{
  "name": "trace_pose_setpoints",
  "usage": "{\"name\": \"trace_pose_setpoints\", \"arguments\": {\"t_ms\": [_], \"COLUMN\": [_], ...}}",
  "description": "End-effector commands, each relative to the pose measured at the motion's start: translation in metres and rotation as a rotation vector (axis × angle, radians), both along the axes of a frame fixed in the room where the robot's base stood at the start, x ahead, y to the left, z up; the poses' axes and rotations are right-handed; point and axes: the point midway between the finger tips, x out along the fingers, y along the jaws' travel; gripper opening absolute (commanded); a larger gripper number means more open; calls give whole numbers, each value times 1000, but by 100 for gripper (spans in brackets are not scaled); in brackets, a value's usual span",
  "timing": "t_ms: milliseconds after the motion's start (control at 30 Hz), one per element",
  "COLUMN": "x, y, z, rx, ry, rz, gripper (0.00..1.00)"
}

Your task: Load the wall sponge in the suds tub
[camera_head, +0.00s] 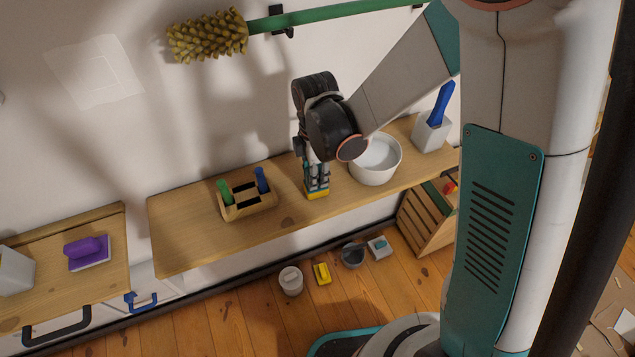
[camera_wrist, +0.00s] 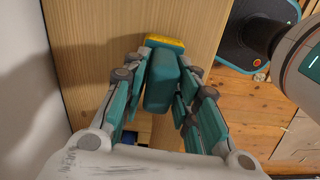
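A sponge block with a teal upper body and a yellow base (camera_wrist: 166,42) is between my gripper's fingers, and it also shows under my gripper in the head view (camera_head: 317,194). My gripper (camera_wrist: 165,75) is closed in on both sides of the teal body, with the fingertips near the yellow base. In the head view, my gripper (camera_head: 316,178) points down over the wooden shelf. I cannot tell whether the base touches the shelf. A round white tub (camera_head: 372,178) with a pale filling stands just right of my gripper, apart from it.
A wooden caddy (camera_head: 248,204) with green and blue items stands left of my gripper. A white holder with a blue handle (camera_head: 432,132) is beyond the tub. A purple-handled block (camera_head: 85,250) lies on the left bench. Small items lie on the floor below.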

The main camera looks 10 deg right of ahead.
Motion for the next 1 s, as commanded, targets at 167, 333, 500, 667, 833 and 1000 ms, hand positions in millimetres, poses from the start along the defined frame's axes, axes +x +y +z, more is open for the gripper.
{"name": "trace_pose_setpoints", "arguments": {"t_ms": [167, 333, 500, 667, 833, 1000], "x": [0, 0, 0, 0, 0, 0], "y": [0, 0, 0, 0, 0, 0], "z": [0, 2, 13, 25, 37, 49], "rx": [0, 0, 0, 0, 0, 0], "ry": [0, 0, 0, 0, 0, 0], "rz": [0, 0, 0, 0, 0, 0], "gripper": [0, 0, 0, 0, 0, 0]}}
